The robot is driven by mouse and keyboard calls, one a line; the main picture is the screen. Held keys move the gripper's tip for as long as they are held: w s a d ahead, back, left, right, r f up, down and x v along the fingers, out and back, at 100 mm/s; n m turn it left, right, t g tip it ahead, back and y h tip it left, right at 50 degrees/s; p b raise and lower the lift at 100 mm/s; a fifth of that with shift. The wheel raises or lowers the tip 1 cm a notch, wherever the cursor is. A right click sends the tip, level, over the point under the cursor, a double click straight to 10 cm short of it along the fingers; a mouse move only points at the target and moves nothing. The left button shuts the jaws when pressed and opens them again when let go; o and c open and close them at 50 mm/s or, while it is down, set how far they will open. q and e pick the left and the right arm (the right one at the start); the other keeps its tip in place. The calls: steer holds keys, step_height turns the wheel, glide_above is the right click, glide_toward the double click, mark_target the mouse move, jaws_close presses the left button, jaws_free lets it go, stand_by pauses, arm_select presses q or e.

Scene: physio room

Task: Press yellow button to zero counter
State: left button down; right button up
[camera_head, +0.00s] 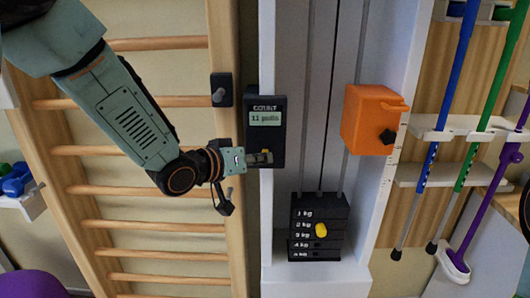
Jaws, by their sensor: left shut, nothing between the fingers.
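The counter (265,108) is a dark upright box on the white frame, with a green display that reads 11 and a small unclear word. A bit of the yellow button (265,151) shows low on the counter's face, largely hidden by my gripper. My left gripper (266,158) is shut and empty, its fingertips in front of the counter's lower part, at the button. I cannot tell whether the fingertips touch the button. My right gripper is not in view.
An orange box (369,120) with a black knob sits right of the counter. Below is a black weight stack (318,228) with a yellow pin (321,230). Wooden wall bars (150,191) are at left. Blue, green and purple poles (443,107) hang at right.

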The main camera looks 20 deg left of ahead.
arm_select(q)
steer(key=shift+w+a, duration=0.15)
steer(key=shift+w, duration=0.3)
stand_by(0.7)
steer(key=shift+s+p, duration=0.1)
steer(key=shift+p, duration=0.2)
steer(key=shift+s+d, duration=0.25)
steer(key=shift+s, duration=0.55)
steer(key=shift+s+d+p, duration=0.1)
steer(key=shift+s+d, duration=0.15)
steer(key=shift+s, duration=0.55)
steer(key=shift+s+d+p, duration=0.1)
steer(key=shift+s+d, duration=0.1)
steer(key=shift+s, duration=0.55)
steer(key=shift+s+d+p, duration=0.1)
steer(key=shift+s+d, duration=0.15)
steer(key=shift+s, duration=0.55)
